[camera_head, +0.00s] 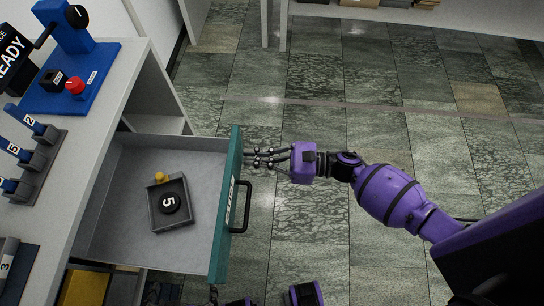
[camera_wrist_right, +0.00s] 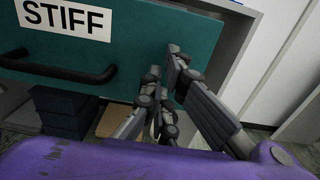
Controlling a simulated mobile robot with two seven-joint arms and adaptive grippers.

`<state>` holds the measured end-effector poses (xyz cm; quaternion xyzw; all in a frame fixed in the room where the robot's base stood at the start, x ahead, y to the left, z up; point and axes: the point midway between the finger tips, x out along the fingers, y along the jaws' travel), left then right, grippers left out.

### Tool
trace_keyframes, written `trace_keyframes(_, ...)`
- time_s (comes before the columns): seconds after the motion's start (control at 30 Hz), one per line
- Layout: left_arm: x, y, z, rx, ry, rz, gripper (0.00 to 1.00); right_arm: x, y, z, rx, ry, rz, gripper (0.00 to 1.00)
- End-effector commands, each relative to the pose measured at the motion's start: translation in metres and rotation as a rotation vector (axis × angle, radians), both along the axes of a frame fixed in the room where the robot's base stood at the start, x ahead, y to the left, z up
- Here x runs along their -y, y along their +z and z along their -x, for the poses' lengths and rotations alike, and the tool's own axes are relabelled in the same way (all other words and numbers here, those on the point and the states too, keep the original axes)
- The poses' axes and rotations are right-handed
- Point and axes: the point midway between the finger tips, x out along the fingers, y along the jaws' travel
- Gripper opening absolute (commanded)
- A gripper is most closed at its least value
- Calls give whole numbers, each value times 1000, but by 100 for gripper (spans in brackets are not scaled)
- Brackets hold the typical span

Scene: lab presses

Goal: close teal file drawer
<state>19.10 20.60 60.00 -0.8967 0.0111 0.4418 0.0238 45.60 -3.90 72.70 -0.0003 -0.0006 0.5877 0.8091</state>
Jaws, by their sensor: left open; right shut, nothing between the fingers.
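The teal file drawer (camera_head: 232,195) stands pulled out from the counter, its grey inside showing. Its front has a black bar handle (camera_head: 241,207) and a white label reading STIFF (camera_wrist_right: 65,20). My right gripper (camera_head: 250,158) is shut and empty, its fingertips at the drawer front, beyond the handle in the head view. In the right wrist view its fingers (camera_wrist_right: 168,75) are close together against or very near the teal face; I cannot tell contact. My left gripper (camera_head: 226,299) is open at the bottom edge, near the drawer's lower corner, mostly cut off.
The counter (camera_head: 100,105) carries a blue press (camera_head: 67,85). A lower open compartment holds a yellow item (camera_head: 85,287). The tiled floor to the right is clear.

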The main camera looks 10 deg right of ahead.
Motion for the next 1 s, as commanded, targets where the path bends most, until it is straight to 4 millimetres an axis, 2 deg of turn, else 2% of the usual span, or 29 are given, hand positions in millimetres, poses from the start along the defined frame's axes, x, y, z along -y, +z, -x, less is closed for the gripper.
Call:
trace_keyframes(0.13, 0, 2, 0, 0, 1, 0, 100, -8, 0, -2, 0, 1, 0, 0)
trace_keyframes(0.5, -1, 0, 4, -7, 2, -1, 100, -9, -1, -2, -1, 0, 1, 0)
trace_keyframes(0.67, -1, -3, 6, -10, 1, -1, 100, -16, -1, -5, -1, 0, 0, 0)
trace_keyframes(0.87, -1, -12, 9, -19, -1, -2, 100, -44, -1, -13, 0, 2, -3, 0)
trace_keyframes(1.0, 0, -21, 11, -26, -3, -1, 100, -77, -2, -23, -1, 3, -4, 0)
